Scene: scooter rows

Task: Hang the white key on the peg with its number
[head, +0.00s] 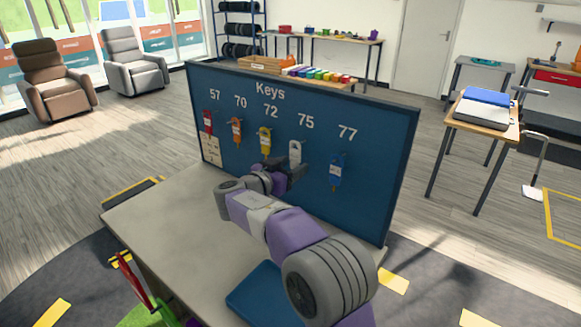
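The white key (295,151) hangs upright on the blue key board, below the number 75 (306,122). Any number on its tag is too small to read. My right gripper (287,166) is in front of the board, just below and left of the white key. Its dark fingers look spread apart, with nothing visible between them. The white key's lower end is close to the fingers; I cannot tell whether they touch. My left gripper is not in view.
A red key (207,123), an orange key (236,131), a yellow key (265,140) and a blue key (336,171) hang under 57, 70, 72 and 77. The board (385,165) stands on a grey table (150,216). A blue flat item (255,295) lies near its front edge.

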